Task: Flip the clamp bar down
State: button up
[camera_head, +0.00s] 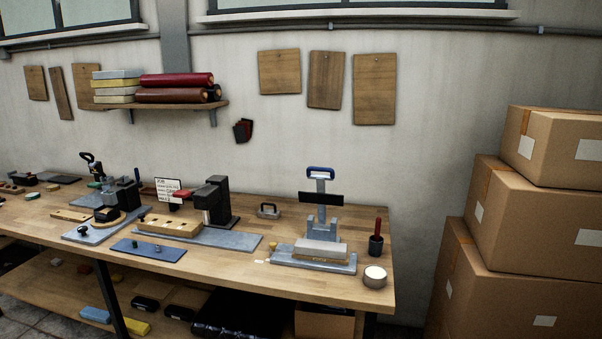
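A clamp-like device (322,226) stands near the right end of the wooden workbench. Its grey upright arm points up and ends in a blue loop handle (320,173). A dark horizontal bar (321,198) crosses the arm partway up, well above the base. Below it, a pale block (320,249) lies on a grey base plate (345,267). Which part is the clamp bar is not certain; the raised arm with the dark bar looks most like it. My gripper is not in view.
The workbench (372,291) holds other tools and fixtures to the left. A dark cup with a red-handled tool (376,244) and a small round bowl (375,277) stand right of the device. Stacked cardboard boxes (535,214) stand at the right. Shelf and boards are on the wall.

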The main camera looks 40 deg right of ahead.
aim_at(322, 198)
jog(key=u, duration=1.65)
jog(key=k, duration=0.1)
jog(key=z, duration=3)
jog(key=i, duration=0.55)
jog(key=u, duration=4.55)
jog(key=i, duration=0.1)
jog(key=z, duration=3.15)
